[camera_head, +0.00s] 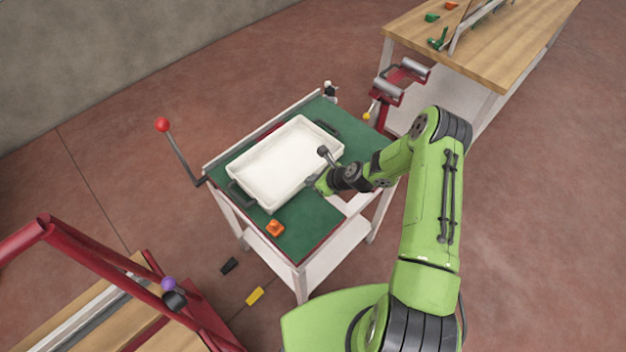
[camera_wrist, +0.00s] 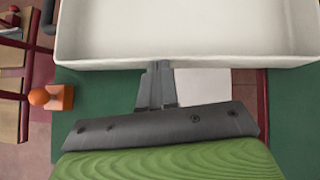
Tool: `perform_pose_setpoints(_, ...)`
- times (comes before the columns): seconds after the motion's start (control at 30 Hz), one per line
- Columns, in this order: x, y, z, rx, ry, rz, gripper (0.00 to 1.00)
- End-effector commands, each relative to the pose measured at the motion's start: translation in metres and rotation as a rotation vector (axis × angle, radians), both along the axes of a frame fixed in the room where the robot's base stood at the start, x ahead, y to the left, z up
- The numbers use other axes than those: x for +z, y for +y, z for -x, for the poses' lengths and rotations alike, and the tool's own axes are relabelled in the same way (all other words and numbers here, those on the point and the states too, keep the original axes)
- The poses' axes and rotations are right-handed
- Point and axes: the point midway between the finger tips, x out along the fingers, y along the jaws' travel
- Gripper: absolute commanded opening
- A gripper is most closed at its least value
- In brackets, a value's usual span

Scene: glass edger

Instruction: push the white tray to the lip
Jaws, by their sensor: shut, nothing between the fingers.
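The white tray (camera_head: 285,163) lies on the green top of a small table (camera_head: 308,224), its far long side close to the raised pale lip (camera_head: 262,130) along the back edge. It is empty, with dark handles at its two ends. My gripper (camera_head: 312,183) is at the tray's near long side. In the wrist view the shut fingers (camera_wrist: 160,84) point at the wall of the tray (camera_wrist: 185,52) and seem to meet it, though I cannot tell whether they touch. Nothing shows between the fingers.
An orange knobbed piece (camera_head: 275,228) sits on the green top, left of my gripper. A red-knobbed lever (camera_head: 163,125) rises at the table's left corner. A red roller stand (camera_head: 388,92) and wooden bench (camera_head: 480,45) stand behind right. A black piece and yellow piece (camera_head: 255,296) lie on the floor.

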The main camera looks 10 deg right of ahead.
Motion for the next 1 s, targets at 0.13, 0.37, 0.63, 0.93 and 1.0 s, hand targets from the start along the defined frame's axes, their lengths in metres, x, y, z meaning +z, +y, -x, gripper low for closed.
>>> perform_pose_setpoints(0.13,0.000,0.000,0.000,0.000,0.000,0.000,0.00)
perform_pose_setpoints(0.37,-0.001,0.019,-0.019,0.005,-0.004,0.000,0.00)
perform_pose_setpoints(0.63,-0.002,0.043,-0.046,0.001,0.002,0.000,0.00)
perform_pose_setpoints(0.93,-0.001,0.044,-0.046,0.003,0.003,-0.001,0.00)
perform_pose_setpoints(1.0,-0.001,0.042,-0.045,0.002,0.004,-0.001,0.00)
